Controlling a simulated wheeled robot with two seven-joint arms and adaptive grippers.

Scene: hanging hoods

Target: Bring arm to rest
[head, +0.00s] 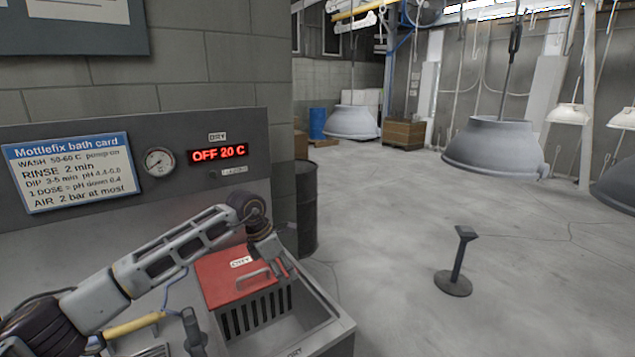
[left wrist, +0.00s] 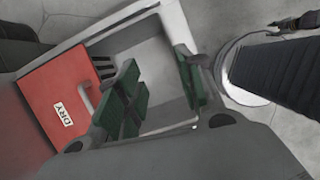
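My left arm reaches in from the left in the head view. Its gripper (head: 277,262) hangs over the right side of the red lid (head: 222,283), near the lid's handle. In the left wrist view the gripper's green-padded fingers (left wrist: 158,92) stand apart with nothing between them, above the open part of the grey bin (left wrist: 148,52). The red lid, labelled DRY (left wrist: 40,115), lies to the left of the fingers there.
A grey panel carries a bath card (head: 70,170), a gauge (head: 159,162) and a display (head: 218,153) reading OFF 20 C. A black drum (head: 307,208) stands beside the bin. A short black stand (head: 456,265) is on otherwise open floor. Large grey hoods (head: 495,148) hang behind.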

